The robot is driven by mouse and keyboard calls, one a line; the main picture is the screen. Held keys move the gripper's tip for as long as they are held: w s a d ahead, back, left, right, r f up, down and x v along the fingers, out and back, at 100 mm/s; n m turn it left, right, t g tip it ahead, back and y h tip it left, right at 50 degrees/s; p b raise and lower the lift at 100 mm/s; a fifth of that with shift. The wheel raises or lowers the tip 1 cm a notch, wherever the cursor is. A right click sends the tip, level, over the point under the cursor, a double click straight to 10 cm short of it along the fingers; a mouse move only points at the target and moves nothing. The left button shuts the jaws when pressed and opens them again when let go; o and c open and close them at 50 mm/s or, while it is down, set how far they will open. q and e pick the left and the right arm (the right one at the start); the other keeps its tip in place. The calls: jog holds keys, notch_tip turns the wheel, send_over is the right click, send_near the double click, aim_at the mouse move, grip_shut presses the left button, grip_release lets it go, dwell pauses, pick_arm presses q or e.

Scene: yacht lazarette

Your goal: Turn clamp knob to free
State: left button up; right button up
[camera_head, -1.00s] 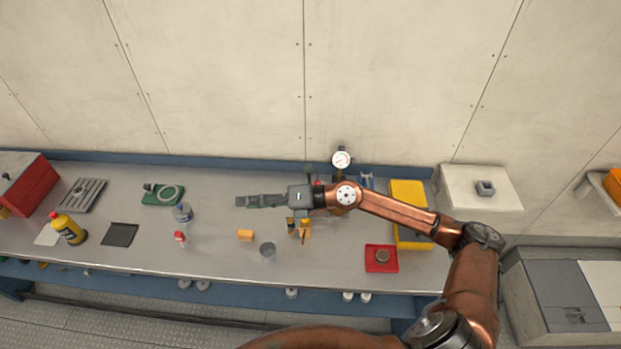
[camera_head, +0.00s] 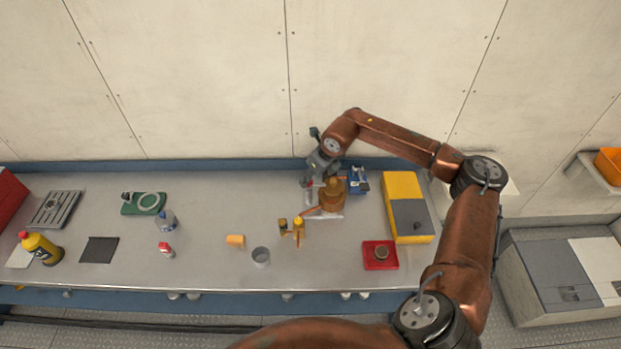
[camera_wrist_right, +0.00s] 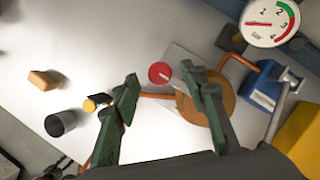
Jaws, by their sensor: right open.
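A round red knob (camera_wrist_right: 160,73) with a pale mark shows in the right wrist view, on a grey plate beside a copper-coloured round body (camera_wrist_right: 207,106). I cannot tell whether it is the clamp knob. My right gripper (camera_wrist_right: 161,77) has its two green fingers apart, one on each side of the knob in the picture, with nothing between them. In the head view my right gripper (camera_head: 309,181) points down over the back of the bench by the copper body (camera_head: 332,194); it partly hides the fitting there. My left gripper is not in view.
A dial gauge (camera_wrist_right: 268,21) and a blue block (camera_wrist_right: 262,86) stand close by. A yellow-and-grey box (camera_head: 404,190), a red tray (camera_head: 380,266), a grey cup (camera_head: 261,257) and an orange block (camera_head: 236,240) are on the bench (camera_head: 215,215).

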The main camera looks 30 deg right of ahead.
jog(key=shift+w+f, duration=0.2)
jog(key=shift+f, duration=0.55)
jog(key=shift+c, duration=0.4)
grip_shut()
